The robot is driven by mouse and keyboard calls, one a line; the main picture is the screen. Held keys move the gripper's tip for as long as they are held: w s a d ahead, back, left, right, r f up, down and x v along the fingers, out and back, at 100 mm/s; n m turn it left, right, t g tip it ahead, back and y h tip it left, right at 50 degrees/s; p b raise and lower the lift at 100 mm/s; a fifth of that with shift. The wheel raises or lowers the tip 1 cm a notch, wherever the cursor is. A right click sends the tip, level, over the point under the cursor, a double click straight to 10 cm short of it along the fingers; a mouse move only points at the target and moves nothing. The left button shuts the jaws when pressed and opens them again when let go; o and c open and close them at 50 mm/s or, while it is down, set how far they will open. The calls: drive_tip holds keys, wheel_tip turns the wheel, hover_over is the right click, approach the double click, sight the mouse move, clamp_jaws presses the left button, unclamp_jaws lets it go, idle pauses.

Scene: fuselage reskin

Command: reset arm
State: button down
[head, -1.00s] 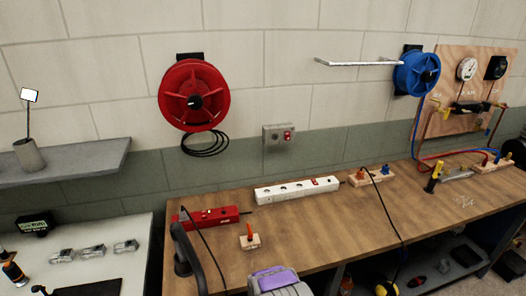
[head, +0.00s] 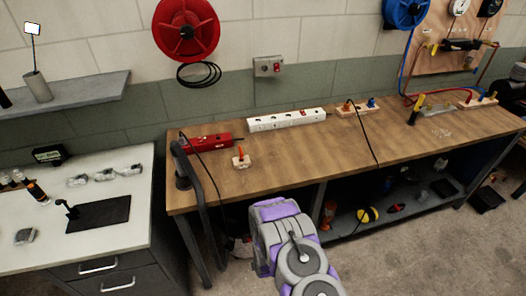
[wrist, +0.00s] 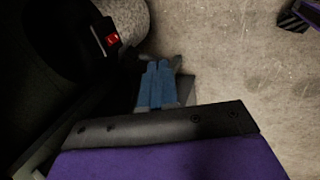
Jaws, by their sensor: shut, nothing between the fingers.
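My gripper (wrist: 158,66) shows in the wrist view as two blue fingers lying side by side, shut and empty. A dark edge and a purple panel of my own arm fill the bottom of that view. Concrete floor (wrist: 235,70) lies beyond the fingers. In the head view my purple and grey arm (head: 285,240) is at the bottom centre, in front of the workbench (head: 290,165). The fingers cannot be made out in the head view.
The bench holds a red power strip (head: 208,142), a white power strip (head: 287,120) and small wooden blocks with plugs. A white cabinet (head: 130,225) stands left. A lower shelf (head: 395,215) holds loose items. Floor is open at lower right.

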wheel_tip(320, 180, up, 16)
drive_tip(key=w+d+m+g, duration=0.1)
drive_tip(key=w+d+m, duration=0.1)
drive_tip(key=w+m, duration=0.15)
drive_tip(key=s+d+r+m+g, duration=0.1)
drive_tip(key=s+d+r+m, duration=0.25)
drive_tip(key=r, duration=0.65)
drive_tip(key=s+d+r+m+g, duration=0.1)
drive_tip(key=s+d+r+m, duration=0.2)
drive_tip(key=r, duration=0.6)
drive_tip(key=s+d+r+m+g+h, duration=0.1)
drive_tip(key=s+d+r+m, duration=0.1)
drive_tip(key=s+r, duration=0.45)
drive_tip(key=s+d+r+m, duration=0.1)
drive_tip(key=s+r+m, duration=0.2)
drive_tip(key=s+r, duration=0.35)
drive_tip(key=s+d+r+m+g, duration=0.1)
drive_tip(key=s+r, duration=0.3)
drive_tip(key=s, duration=0.5)
drive_tip(key=s+d+r+m+g, duration=0.1)
drive_tip(key=s+r+m, duration=0.3)
drive_tip(key=s, duration=0.5)
drive_tip(key=shift+s+d, duration=0.3)
drive_tip(key=shift+d, duration=0.4)
